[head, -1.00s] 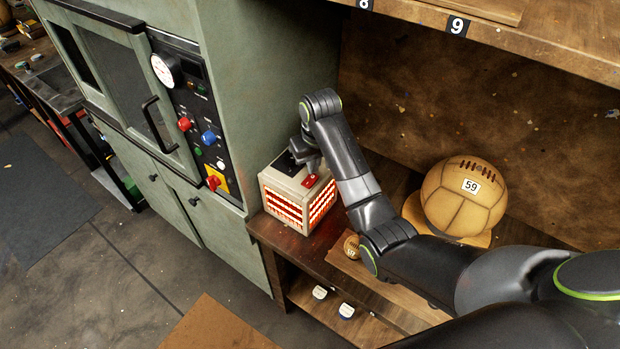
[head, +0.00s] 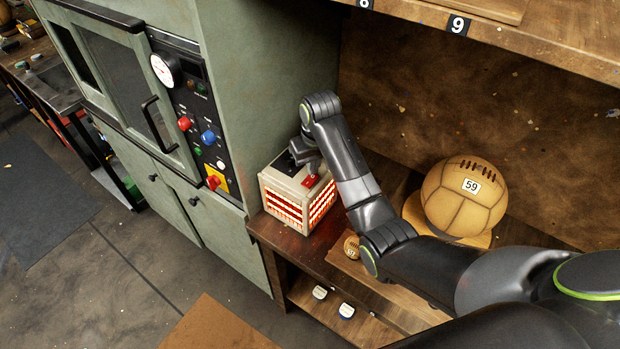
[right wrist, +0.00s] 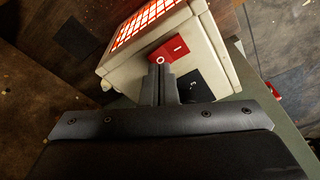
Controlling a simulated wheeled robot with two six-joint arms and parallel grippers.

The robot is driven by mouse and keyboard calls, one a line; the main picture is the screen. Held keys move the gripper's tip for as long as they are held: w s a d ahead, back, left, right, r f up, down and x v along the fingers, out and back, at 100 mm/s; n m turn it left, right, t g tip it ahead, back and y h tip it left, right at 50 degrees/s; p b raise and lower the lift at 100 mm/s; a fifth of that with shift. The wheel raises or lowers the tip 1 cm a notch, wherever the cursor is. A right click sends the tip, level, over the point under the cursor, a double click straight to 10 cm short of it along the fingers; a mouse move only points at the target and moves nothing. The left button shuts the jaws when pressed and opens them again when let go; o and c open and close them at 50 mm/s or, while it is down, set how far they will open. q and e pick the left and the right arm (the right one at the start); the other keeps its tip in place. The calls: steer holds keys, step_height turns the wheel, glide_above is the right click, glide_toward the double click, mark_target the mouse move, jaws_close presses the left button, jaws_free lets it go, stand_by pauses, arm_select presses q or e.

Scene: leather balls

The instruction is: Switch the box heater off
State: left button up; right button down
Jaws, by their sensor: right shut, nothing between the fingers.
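The box heater (head: 285,208) is a small cream box on the wooden shelf beside the green cabinet. Its front and side grilles glow red-orange, and the glow also shows in the right wrist view (right wrist: 146,20). A red rocker switch (head: 311,181) sits on its top. In the right wrist view the red switch (right wrist: 172,50) has a white ring mark near the fingertips. My right gripper (head: 313,170) is shut and empty, pointing down at the heater's top by the switch. The closed fingers (right wrist: 160,68) reach the switch's edge; I cannot tell whether they touch it. My left gripper is out of view.
A large leather ball (head: 463,198) marked 59 rests on a stand right of my arm. A small ball (head: 352,247) lies near my forearm. The green cabinet (head: 262,100) with its control panel stands close on the left.

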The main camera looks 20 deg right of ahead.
steer(key=shift+f, duration=0.6)
steer(key=shift+r+p, duration=0.5)
steer(key=shift+r, duration=3.05)
